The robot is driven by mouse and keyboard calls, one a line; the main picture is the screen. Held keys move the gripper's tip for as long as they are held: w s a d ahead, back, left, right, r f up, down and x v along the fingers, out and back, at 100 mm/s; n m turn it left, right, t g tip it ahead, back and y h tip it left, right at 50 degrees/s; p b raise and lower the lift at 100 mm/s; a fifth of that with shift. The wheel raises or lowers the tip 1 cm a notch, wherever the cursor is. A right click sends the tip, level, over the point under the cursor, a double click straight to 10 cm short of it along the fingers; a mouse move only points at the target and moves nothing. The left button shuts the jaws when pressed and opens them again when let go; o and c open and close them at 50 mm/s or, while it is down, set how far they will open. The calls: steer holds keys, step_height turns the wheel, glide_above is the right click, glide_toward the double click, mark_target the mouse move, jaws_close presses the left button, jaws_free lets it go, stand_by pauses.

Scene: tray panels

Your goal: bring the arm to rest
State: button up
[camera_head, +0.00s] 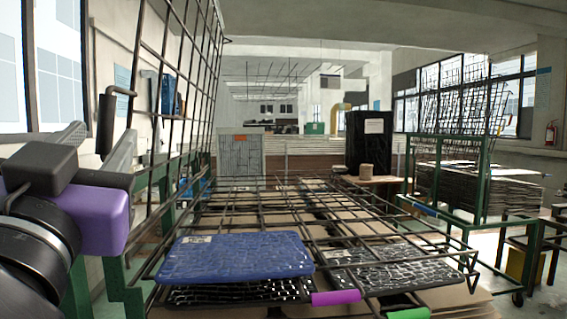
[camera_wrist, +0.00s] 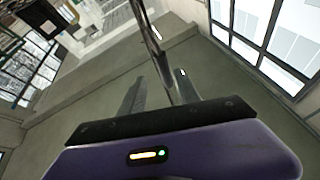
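My gripper (camera_head: 95,140) is at the left edge of the head view, raised beside the upright wire grid (camera_head: 183,45). Its two grey fingers stand apart, and I see no panel between them. In the wrist view my gripper (camera_wrist: 160,92) also shows its fingers spread. A dark bar (camera_wrist: 152,40) runs down between or just beyond them; I cannot tell whether it touches them. A blue panel (camera_head: 235,257) lies on the wire rack, over a dark one. A black meshed panel (camera_head: 392,272) lies to its right.
The wire rack (camera_head: 250,203) spreads across the middle. A purple handle (camera_head: 336,297) and a green handle (camera_head: 408,314) show at its front. A green-framed cart (camera_head: 437,222) with stacked sheets stands right. A black box (camera_head: 368,143) stands behind. Open floor shows in the wrist view.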

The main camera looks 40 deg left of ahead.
steer(key=shift+s+r, duration=0.2)
steer(key=shift+r, duration=0.1)
steer(key=w+d+f+m+t+h, duration=0.1)
steer(key=w+d+f+t+h, duration=0.3)
steer(key=d+f, duration=1.15)
steer(key=w+d+f+m+t+h, duration=0.1)
steer(key=w+d+f, duration=0.5)
steer(key=d+f, duration=1)
steer(key=s+d+f+m+t+h, duration=0.1)
steer(key=s+d+f+m+h, duration=0.35)
steer(key=d+f, duration=0.85)
steer(key=s+d+f+m+g+h, duration=0.1)
steer(key=s+d+f+g+h, duration=0.1)
steer(key=s+d, duration=0.4)
steer(key=s+d+f+m+g+h, duration=0.1)
steer(key=s+d+f+g+h, duration=0.1)
steer(key=s+d+f+h, duration=0.3)
steer(key=s+d+h, duration=0.2)
steer(key=s, duration=0.1)
steer(key=shift+d+f, duration=0.2)
